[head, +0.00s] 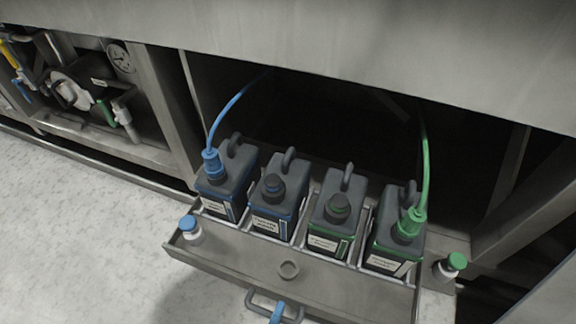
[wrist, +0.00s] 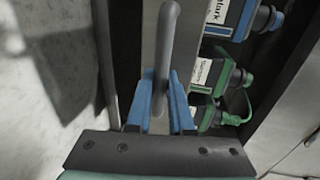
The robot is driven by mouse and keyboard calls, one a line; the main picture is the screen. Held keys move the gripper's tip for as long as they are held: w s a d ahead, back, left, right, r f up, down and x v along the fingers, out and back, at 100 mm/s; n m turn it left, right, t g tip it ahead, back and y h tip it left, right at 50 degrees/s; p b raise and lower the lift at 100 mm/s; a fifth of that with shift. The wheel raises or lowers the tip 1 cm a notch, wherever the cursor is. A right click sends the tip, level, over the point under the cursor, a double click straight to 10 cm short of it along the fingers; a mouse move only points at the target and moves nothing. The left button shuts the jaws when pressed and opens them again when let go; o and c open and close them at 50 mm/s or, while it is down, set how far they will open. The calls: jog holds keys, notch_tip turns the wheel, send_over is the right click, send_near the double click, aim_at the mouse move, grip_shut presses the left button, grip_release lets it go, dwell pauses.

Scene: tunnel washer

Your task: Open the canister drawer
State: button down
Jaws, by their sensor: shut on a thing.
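The canister drawer (head: 340,291) stands pulled out from under the machine, with its inside showing. Its grey bar handle (head: 258,300) is on the front at the bottom of the head view. My gripper (head: 279,311) has its blue fingers closed around this handle; the wrist view shows the handle bar (wrist: 169,40) between the fingers (wrist: 160,88). Several dark canisters stand upright in a row in the drawer: two with blue bands, the left one (head: 227,184) with a blue hose, and two with green bands, the right one (head: 388,240) with a green hose.
A round grey cup-like piece (head: 289,269) is near the front. Valves and a gauge (head: 120,57) sit at upper left. Pale floor (head: 80,220) is clear at left.

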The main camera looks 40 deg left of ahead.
jog(key=f+v, duration=0.1)
jog(key=v, duration=0.5)
jog(key=shift+s, duration=0.35)
jog(key=shift+f, duration=0.1)
jog(key=c, duration=1.1)
grip_release()
jog(key=shift+s+d, duration=0.1)
jog(key=p+v, duration=0.3)
jog(key=v, duration=0.9)
jog(key=shift+s+d, duration=0.2)
jog(key=shift+s, duration=0.15)
